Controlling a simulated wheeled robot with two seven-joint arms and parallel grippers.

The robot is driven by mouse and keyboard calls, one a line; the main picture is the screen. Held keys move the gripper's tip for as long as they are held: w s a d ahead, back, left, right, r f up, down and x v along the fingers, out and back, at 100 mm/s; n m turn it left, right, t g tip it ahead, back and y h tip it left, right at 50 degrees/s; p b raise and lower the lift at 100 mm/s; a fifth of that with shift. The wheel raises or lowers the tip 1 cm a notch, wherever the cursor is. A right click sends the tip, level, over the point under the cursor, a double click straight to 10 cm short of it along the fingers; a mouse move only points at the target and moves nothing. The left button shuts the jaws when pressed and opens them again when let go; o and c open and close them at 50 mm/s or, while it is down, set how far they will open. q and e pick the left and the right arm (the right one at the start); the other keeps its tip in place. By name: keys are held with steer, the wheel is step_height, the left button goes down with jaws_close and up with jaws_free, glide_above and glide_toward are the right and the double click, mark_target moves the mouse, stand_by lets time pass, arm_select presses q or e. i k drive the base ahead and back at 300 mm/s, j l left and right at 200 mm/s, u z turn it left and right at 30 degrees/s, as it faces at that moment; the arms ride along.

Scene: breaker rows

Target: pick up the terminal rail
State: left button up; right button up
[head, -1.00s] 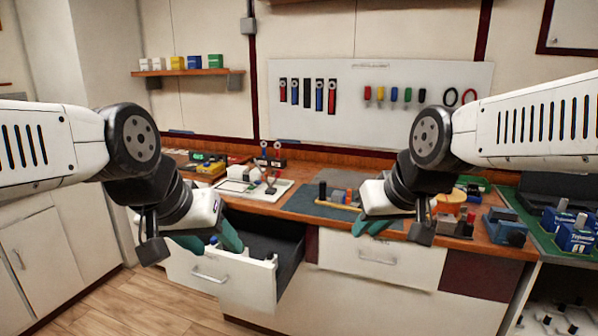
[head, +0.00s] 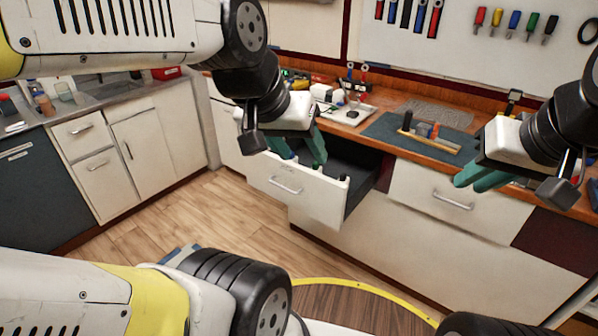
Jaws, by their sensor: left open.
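What looks like the terminal rail is a tan strip (head: 430,142) lying on the dark mat (head: 388,126) on the wooden counter. Small dark, grey and orange blocks stand along it. My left gripper (head: 302,150) has its teal fingers apart and empty, in front of the open drawer (head: 303,192) and left of the rail. My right gripper (head: 480,178) is lower right of the rail, in front of the counter's edge. Its two teal fingers overlap in this view, so their gap is unclear. Neither gripper touches the rail.
The open drawer, with small items inside, juts out below the counter. A white tray (head: 350,116) with a small device sits left of the mat. A closed drawer (head: 447,197) is under the mat. A round wooden top with a yellow rim (head: 385,290) is in front.

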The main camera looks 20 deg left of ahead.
mark_target(424, 132)
steer(key=i+l+u, duration=0.3)
steer(key=i, duration=0.35)
steer(key=i+l+u, duration=0.25)
steer(key=i+l, duration=0.25)
steer(key=i, duration=0.15)
